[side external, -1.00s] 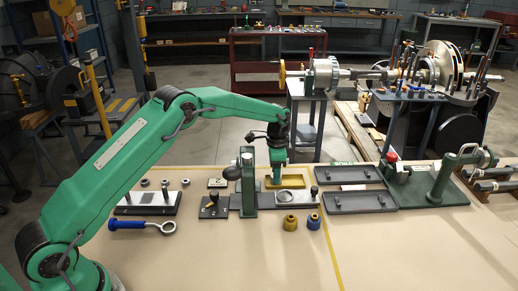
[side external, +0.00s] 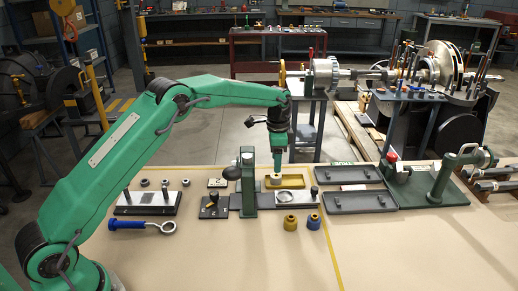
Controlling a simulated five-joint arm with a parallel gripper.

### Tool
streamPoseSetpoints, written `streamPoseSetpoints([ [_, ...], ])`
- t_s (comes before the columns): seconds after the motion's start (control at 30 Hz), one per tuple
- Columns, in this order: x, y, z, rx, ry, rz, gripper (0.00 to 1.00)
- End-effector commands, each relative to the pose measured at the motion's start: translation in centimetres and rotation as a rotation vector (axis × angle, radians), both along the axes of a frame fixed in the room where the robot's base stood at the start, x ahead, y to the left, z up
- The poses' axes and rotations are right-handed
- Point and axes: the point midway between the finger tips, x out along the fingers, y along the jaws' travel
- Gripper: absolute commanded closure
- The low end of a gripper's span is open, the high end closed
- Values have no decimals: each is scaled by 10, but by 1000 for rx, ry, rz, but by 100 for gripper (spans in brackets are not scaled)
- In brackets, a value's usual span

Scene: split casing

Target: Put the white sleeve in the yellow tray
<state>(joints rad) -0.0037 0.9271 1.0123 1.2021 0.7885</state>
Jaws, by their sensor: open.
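The yellow tray (side external: 297,182) lies on the bench behind the grey fixture plate. A small pale piece, apparently the white sleeve (side external: 275,181), shows at the tray's left end, within its rim as far as I can see. My gripper (side external: 278,170) points down just above this piece. It is open and seems clear of it. The green upright of the fixture hides the area just left of the tray.
A green upright post (side external: 248,180) with a dark knob stands close left of the tray. Dark grey trays (side external: 358,201) lie to the right. Blue and brass bushings (side external: 291,222) stand in front. The front of the bench is clear.

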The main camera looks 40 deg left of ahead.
Motion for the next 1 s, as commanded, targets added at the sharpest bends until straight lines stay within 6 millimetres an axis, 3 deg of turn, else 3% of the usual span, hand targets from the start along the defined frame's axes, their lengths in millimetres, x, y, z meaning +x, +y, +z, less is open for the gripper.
streamPoseSetpoints([
  [0.2,1,0,38,0,-4,0,45],
  [0.4,0,0,61,0,-1,0,45],
  [0.6,0,0,70,0,0,0,45],
  [1.0,0,0,71,0,0,0,45],
])
